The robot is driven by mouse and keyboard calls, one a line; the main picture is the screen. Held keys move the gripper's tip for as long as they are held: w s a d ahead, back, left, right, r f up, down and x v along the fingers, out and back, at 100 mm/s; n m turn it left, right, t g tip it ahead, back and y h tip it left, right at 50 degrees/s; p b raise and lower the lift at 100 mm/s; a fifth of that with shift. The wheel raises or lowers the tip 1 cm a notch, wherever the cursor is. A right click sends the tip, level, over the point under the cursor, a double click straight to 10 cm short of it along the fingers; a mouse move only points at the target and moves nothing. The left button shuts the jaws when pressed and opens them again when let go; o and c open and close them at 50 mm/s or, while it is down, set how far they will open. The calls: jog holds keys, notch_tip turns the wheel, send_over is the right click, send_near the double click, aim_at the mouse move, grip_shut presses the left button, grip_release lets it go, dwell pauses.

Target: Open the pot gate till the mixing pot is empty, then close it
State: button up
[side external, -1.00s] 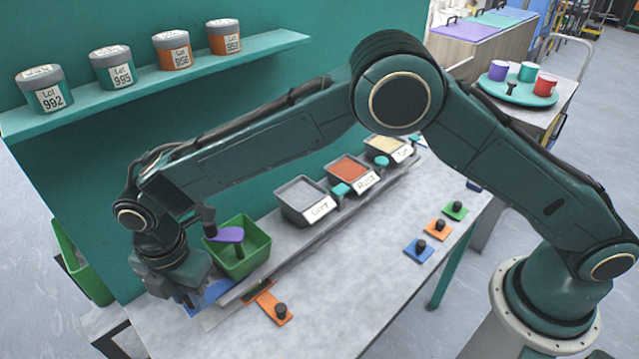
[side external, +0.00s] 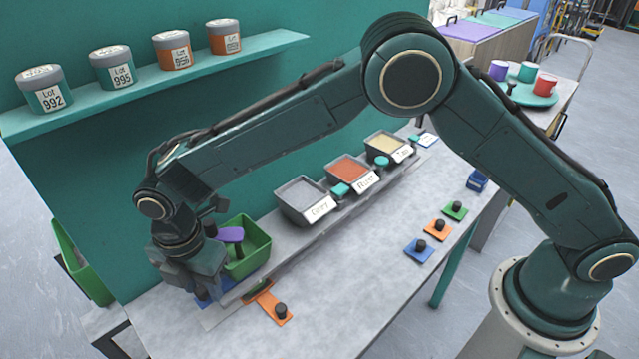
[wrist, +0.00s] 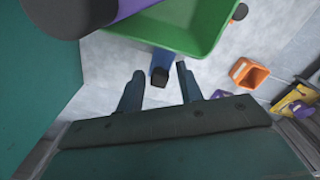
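The green mixing pot (side external: 252,250) stands at the left end of the counter, and its rim crosses the top of the wrist view (wrist: 185,42). In the side view its inner wall shows bare green; its bottom is hidden. A blue piece with a dark end, which looks like the pot gate's handle (wrist: 163,62), sticks out below the pot. My gripper (wrist: 160,70) is open, one finger on each side of this handle, with a gap showing to both fingers. In the side view my gripper hides most of the area in front of the pot.
A purple paddle (side external: 230,235) with dark parts sits over the pot, close to my wrist. An orange slide with a black knob (side external: 272,306) lies in front. Grey, rust and tan powder bins (side external: 300,205) stand to the right. An orange open container (wrist: 249,74) shows lower down.

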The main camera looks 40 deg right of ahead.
jog(key=shift+a+r, duration=0.1)
jog(key=shift+r, duration=3.65)
jog(key=s+d+r+m+t+y, duration=0.1)
jog(key=s+d+r+m, duration=0.2)
jog(key=d+r+m, duration=0.6)
jog(key=s+d+r+m+t, duration=0.1)
jog(key=s+d+r+m, duration=0.1)
jog(key=d+r, duration=0.8)
jog(key=s+d+f+m+t, duration=0.1)
jog(key=s+d+m, duration=0.5)
jog(key=s+d, duration=0.3)
jog(key=s+d+f+m+t+h, duration=0.1)
jog(key=s+d+f+m+t, duration=0.1)
jog(key=s+d+m, duration=0.5)
jog(key=s+d, duration=0.2)
jog(key=s, duration=0.1)
jog(key=shift+s+d+f+t, duration=0.15)
jog(key=shift+s+f+t, duration=0.1)
jog(key=shift+s+t, duration=0.05)
